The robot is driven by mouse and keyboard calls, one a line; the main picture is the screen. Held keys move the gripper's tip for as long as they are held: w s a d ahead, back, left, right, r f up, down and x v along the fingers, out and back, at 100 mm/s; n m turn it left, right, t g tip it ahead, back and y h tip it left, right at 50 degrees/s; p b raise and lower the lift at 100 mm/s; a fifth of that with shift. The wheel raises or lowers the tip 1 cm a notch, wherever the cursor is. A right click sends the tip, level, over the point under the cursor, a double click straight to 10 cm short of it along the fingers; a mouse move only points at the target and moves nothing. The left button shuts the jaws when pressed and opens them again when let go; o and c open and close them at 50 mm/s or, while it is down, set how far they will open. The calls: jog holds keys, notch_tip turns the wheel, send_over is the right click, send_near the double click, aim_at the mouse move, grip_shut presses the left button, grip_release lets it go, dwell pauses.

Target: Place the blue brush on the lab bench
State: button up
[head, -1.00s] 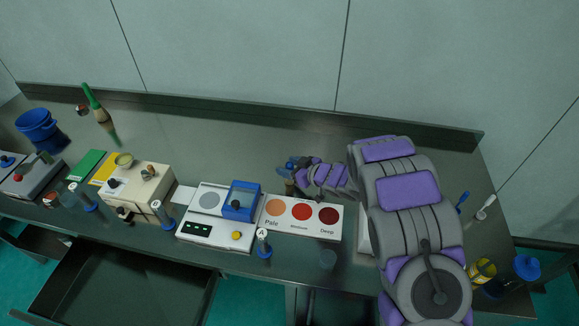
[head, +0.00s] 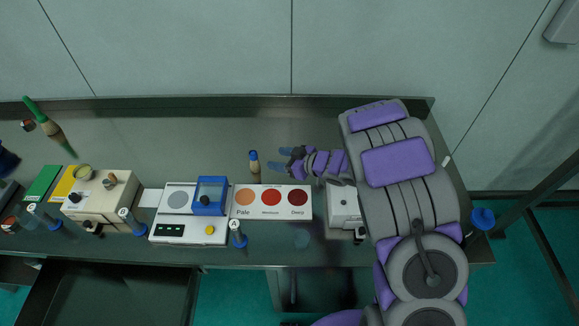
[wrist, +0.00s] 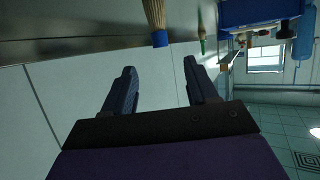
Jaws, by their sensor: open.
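The blue brush (head: 254,161), with a tan body and a blue top end, stands upright on the lab bench (head: 330,130) behind the colour card. It also shows in the wrist view (wrist: 155,20), its blue end beyond the finger tips. My gripper (head: 279,159) is open and empty just right of the brush, its fingers pointing left towards it with a small gap. In the wrist view, the open fingers (wrist: 158,68) have nothing between them.
A colour card (head: 270,213) with three discs lies in front of the brush. A white scale (head: 191,230) with a blue box (head: 209,196) and a cream machine (head: 103,200) stand further left. A green brush (head: 46,125) stands back left. The bench behind is clear.

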jog(key=shift+d, duration=0.15)
jog(key=w+d+r+m+t+h, duration=0.2)
jog(key=w+d+r+h, duration=0.15)
jog(key=d, duration=0.35)
jog(key=w+d+r+m+t+h, duration=0.1)
jog(key=w+d+r+t+h, duration=0.1)
jog(key=d+r+h, duration=0.35)
jog(key=s+d+r+m+g+h, duration=0.1)
jog(key=s+d+r+m+h, duration=0.2)
jog(key=s+d, duration=0.3)
jog(key=s+d+r+m+g+h, duration=0.1)
jog(key=s+d+r+m+h, duration=0.25)
jog(key=d, duration=0.55)
jog(key=s+d+m+g, duration=0.15)
jog(key=s+g, duration=0.25)
jog(key=s, duration=1.1)
jog(key=s+a+g+y, duration=0.1)
jog(key=s+a+g, duration=0.2)
jog(key=s, duration=0.8)
jog(key=s+a+r+m+g+y, duration=0.1)
jog(key=s+a, duration=0.4)
jog(key=s, duration=0.6)
jog(key=shift+s+a+r+m+g+y, duration=0.15)
jog(key=shift+a+r+m+g+y, duration=0.15)
jog(key=shift+g+y, duration=0.55)
